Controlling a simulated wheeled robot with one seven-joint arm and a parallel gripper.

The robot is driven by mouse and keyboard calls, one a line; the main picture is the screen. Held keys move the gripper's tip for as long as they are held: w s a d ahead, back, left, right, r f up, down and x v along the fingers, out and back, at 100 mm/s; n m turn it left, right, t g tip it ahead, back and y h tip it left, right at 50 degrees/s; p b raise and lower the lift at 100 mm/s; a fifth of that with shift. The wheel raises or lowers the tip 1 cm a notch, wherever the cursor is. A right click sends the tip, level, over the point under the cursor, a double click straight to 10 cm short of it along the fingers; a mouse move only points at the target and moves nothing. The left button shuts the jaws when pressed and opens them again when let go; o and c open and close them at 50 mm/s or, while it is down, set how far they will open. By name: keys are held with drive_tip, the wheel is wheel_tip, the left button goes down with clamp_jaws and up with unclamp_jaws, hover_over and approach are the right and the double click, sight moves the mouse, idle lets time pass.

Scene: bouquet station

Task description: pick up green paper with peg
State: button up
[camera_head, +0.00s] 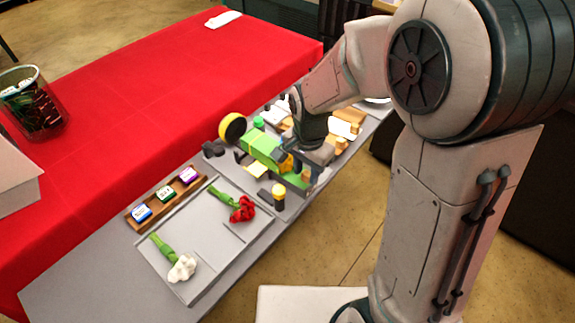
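A bright green piece (260,145), which looks like the green paper, lies among small items on the grey bench (90,277). Its right end is close to my gripper, and I cannot make out the peg on it. My gripper (299,168) is low over the bench, at the right end of the green piece. The arm and hand hide part of the area. The fingers are small and dark here, so I cannot tell whether they are open, shut or touching the green piece.
A grey tray (197,235) holds a red flower (243,209) and a white flower (182,268). A wooden rack (160,204) holds three labelled blocks. The red table (150,90) is mostly clear.

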drive_tip(key=shift+f, duration=0.35)
clamp_jaws()
drive_tip(key=shift+r, duration=0.15)
